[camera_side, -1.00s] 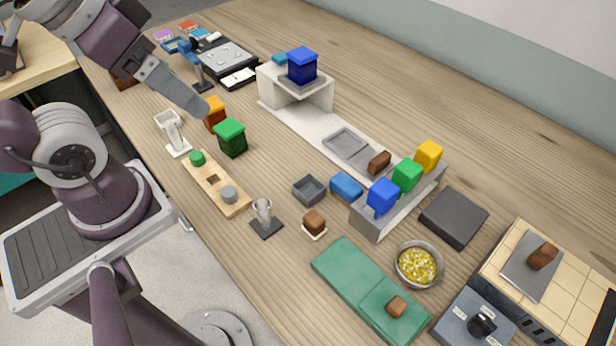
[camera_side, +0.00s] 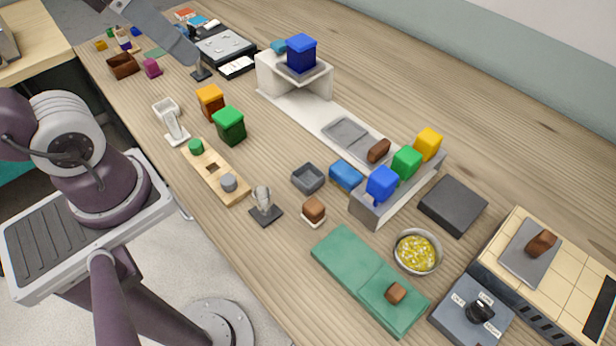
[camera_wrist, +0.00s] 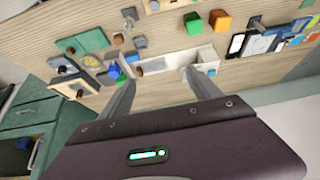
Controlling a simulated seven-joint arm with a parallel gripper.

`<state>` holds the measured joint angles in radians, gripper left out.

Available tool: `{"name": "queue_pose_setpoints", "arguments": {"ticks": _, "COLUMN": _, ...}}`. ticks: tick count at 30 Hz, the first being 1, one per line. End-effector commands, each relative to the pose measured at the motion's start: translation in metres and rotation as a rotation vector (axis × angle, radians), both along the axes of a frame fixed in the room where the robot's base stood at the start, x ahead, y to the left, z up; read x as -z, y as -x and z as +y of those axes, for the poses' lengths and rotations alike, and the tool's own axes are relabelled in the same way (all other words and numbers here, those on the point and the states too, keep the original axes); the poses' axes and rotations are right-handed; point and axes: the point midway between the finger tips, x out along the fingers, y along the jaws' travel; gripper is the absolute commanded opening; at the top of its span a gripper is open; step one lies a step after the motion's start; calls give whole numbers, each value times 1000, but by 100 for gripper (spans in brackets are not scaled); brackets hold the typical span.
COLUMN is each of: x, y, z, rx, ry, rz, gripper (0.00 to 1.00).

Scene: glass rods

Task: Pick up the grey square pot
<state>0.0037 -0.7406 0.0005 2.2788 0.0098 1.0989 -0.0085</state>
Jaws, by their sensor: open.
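The grey square pot (camera_side: 308,178) is a small, dark, open-topped square dish. It stands upright on the wooden table in the side view, left of a blue block (camera_side: 346,174). It appears to be the small grey square (camera_wrist: 140,42) in the wrist view. My gripper (camera_wrist: 158,77) is open in the wrist view, its two fingers spread with nothing between them. It is high above the table and well away from the pot. My fingertips are not clearly visible in the side view.
Near the pot are a metal cup on a dark base (camera_side: 264,205), a brown cube (camera_side: 313,209), and a grey rack (camera_side: 400,190) with coloured blocks. A green mat (camera_side: 345,262), bowl (camera_side: 417,252) and wooden strip (camera_side: 215,172) lie around. Bare table lies above-left of the pot.

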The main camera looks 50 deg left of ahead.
Motion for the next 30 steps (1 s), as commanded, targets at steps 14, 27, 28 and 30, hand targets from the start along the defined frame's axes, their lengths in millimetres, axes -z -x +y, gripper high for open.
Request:
{"name": "queue_pose_setpoints", "arguments": {"ticks": 14, "x": -150, "y": -240, "z": 87, "rx": 91, "ry": -436, "rz": -836, "gripper": 73}}
{"name": "queue_pose_setpoints", "arguments": {"ticks": 27, "x": -59, "y": -260, "z": -26, "rx": 1225, "ry": -1, "rz": -866, "gripper": 73}}
{"name": "queue_pose_setpoints", "arguments": {"ticks": 28, "x": -50, "y": -251, "z": -26, "rx": 1270, "ry": 48, "rz": -827, "gripper": 73}}
{"name": "queue_pose_setpoints", "arguments": {"ticks": 30, "x": -29, "y": -229, "z": -23, "rx": 1362, "ry": 158, "rz": -730, "gripper": 73}}
